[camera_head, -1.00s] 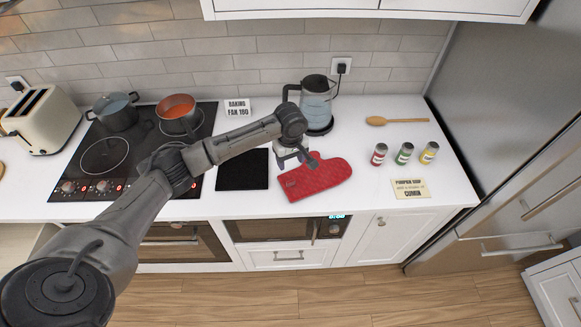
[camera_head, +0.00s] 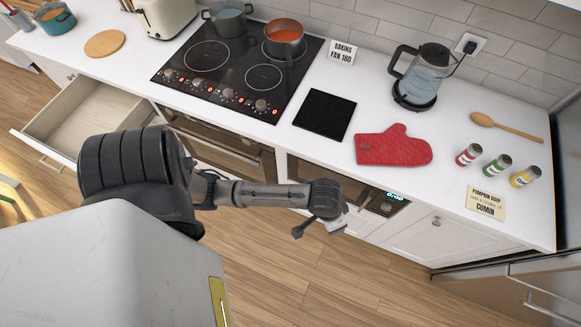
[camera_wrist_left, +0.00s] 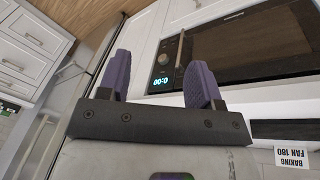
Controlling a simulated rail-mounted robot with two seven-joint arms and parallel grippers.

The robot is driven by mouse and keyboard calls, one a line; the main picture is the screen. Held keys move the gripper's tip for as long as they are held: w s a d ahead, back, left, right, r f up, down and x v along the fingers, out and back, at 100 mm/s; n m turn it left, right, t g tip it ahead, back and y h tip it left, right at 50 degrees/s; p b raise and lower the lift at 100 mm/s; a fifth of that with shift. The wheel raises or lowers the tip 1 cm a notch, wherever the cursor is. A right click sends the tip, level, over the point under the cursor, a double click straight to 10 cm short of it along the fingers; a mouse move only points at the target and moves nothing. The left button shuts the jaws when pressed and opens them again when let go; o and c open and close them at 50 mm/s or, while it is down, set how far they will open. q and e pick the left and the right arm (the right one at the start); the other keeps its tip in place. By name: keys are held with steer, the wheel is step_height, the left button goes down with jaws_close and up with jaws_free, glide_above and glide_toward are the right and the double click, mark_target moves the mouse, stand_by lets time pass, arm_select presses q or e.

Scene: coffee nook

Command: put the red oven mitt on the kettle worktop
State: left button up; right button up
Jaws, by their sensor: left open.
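The red oven mitt (camera_head: 393,149) lies flat on the white kettle worktop (camera_head: 450,125), near its front edge, between a black pad and the spice jars. The glass kettle (camera_head: 424,76) stands on its dark base behind the mitt. My left gripper (camera_head: 322,226) is off the worktop, in front of the cabinet fronts and apart from the mitt. In the left wrist view its two purple fingers (camera_wrist_left: 160,72) are spread with nothing between them. The mitt does not show in that view. My right gripper is not in view.
Several spice jars (camera_head: 497,166), a card (camera_head: 485,202) and a wooden spoon (camera_head: 507,126) lie to the right. A drawer (camera_head: 80,108) stands open at the left.

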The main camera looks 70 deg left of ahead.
arm_select(q)
steer(key=s+a+r+m+t+y, duration=0.1)
steer(key=s+r+m, duration=0.2)
steer(key=s, duration=0.9)
steer(key=shift+a, duration=0.25)
steer(key=shift+r, duration=0.1)
steer(key=shift+c, duration=0.2)
